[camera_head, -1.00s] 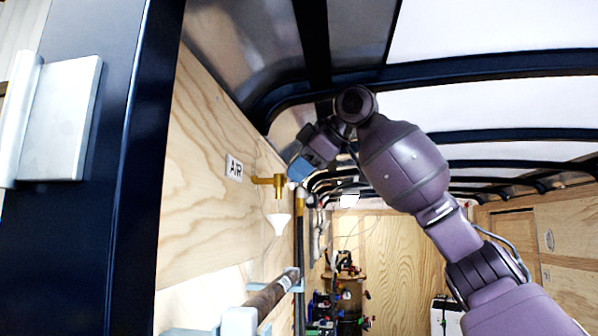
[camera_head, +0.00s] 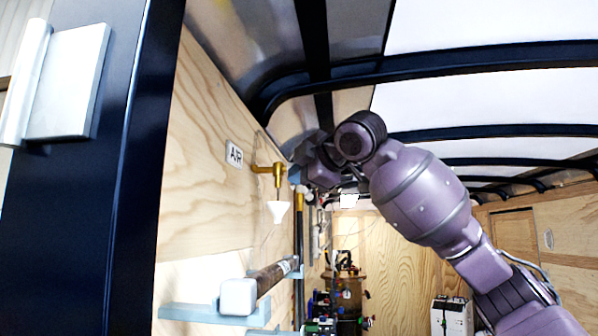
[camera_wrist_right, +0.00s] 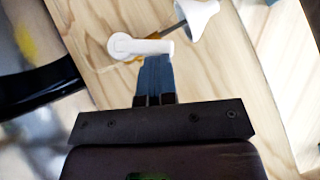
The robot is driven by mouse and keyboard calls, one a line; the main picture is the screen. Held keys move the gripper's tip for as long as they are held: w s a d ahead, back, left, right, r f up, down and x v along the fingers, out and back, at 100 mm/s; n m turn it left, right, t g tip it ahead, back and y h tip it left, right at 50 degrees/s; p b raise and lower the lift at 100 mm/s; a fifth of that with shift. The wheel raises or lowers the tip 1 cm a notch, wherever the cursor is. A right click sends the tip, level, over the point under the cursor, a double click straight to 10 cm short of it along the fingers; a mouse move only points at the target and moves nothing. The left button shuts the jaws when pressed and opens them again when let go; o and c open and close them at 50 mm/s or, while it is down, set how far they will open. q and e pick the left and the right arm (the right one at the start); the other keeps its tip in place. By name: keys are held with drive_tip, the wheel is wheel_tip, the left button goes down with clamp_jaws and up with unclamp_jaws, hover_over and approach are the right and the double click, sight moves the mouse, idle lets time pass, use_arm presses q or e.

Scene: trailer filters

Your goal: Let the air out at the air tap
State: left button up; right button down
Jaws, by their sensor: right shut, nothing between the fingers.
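The air tap (camera_head: 270,168) is a brass fitting on the left plywood wall, beside a white sign (camera_head: 235,154) reading AIR. A white funnel-shaped outlet (camera_head: 278,211) hangs below it. In the right wrist view the tap has a white lever handle (camera_wrist_right: 140,47), and the outlet (camera_wrist_right: 197,17) shows beyond it. My right gripper (camera_head: 294,173) is just right of the tap. In the right wrist view its blue fingers (camera_wrist_right: 154,62) are shut and empty, with their tips at the lever's edge; I cannot tell whether they touch it. My left gripper is not in view.
A mallet with a pale head (camera_head: 238,297) lies on a light blue wall shelf (camera_head: 205,313) below the tap. A dark upright post (camera_head: 120,170) stands close at left. Cluttered equipment (camera_head: 345,290) stands at the back. The central aisle looks open.

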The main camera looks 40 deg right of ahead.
use_arm(q)
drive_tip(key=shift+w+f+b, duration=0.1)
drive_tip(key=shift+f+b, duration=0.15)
drive_tip(key=shift+b, duration=0.05)
use_arm(e)
drive_tip(key=shift+w+d+f+n+t, duration=0.15)
drive_tip(key=shift+f+n+t, duration=0.1)
drive_tip(key=shift+f+t, duration=0.1)
drive_tip(key=shift+w+d+f+n+t, duration=0.15)
drive_tip(key=shift+f+n+t, duration=0.1)
drive_tip(key=shift+f, duration=0.1)
idle(0.3)
